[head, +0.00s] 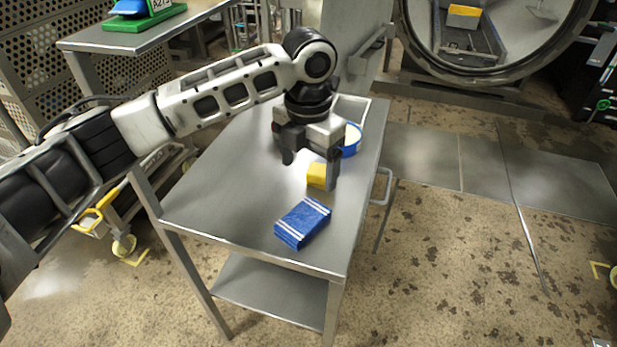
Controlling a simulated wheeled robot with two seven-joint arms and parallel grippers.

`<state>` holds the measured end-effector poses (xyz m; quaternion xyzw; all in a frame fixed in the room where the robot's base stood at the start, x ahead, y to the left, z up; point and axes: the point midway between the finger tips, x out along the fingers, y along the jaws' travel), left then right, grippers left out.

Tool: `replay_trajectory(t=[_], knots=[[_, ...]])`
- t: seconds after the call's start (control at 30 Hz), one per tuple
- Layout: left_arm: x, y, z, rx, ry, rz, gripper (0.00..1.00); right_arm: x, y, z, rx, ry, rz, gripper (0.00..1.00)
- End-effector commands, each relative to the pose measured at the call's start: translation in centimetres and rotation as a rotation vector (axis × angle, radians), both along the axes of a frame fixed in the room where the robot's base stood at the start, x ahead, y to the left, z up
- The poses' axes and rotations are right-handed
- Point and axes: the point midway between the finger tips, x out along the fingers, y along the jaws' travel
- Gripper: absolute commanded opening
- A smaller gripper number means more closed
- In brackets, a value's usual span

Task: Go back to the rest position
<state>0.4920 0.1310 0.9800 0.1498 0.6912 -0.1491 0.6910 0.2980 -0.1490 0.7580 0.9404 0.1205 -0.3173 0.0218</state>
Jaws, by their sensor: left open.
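My left arm reaches in from the left over a steel cart (205,198). My left gripper (311,172) points down above the cart top, with its fingers apart. A small yellow block (317,176) shows between and behind the fingers; I cannot tell whether it touches either finger. My right gripper is not in the view.
A blue cloth stack (302,222) lies near the cart's front edge. A blue round container (352,139) and a pale tray (352,106) stand behind the gripper. A second table (85,41) holds a green item. The open retort (500,78) is at the back right; floor right of the cart is clear.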

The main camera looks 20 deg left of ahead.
Motion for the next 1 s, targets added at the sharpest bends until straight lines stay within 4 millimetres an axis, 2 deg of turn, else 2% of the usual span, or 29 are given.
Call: replay_trajectory(t=[0.47, 0.57, 0.63, 0.77, 0.9, 1.0], knots=[[0.0, -0.1, 0.1, -0.001, 0.0, 0.001, 0.8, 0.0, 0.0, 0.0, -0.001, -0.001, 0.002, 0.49], [-0.7, -0.7, -0.8, -0.014, 0.004, 0.035, 0.8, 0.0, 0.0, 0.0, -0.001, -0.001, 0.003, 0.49], [-1.7, -1.9, -2.3, -0.039, 0.004, 0.105, 0.8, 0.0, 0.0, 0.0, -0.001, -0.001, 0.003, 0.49], [-4.8, -4.9, -5.9, -0.129, 0.012, 0.369, 0.8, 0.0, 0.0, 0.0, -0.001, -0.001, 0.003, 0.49], [-8.6, -7.5, -8.9, -0.264, 0.048, 0.805, 0.8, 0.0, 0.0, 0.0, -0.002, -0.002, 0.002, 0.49], [-11.1, -8.1, -10.3, -0.352, 0.101, 1.168, 0.8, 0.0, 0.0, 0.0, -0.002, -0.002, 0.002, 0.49]])
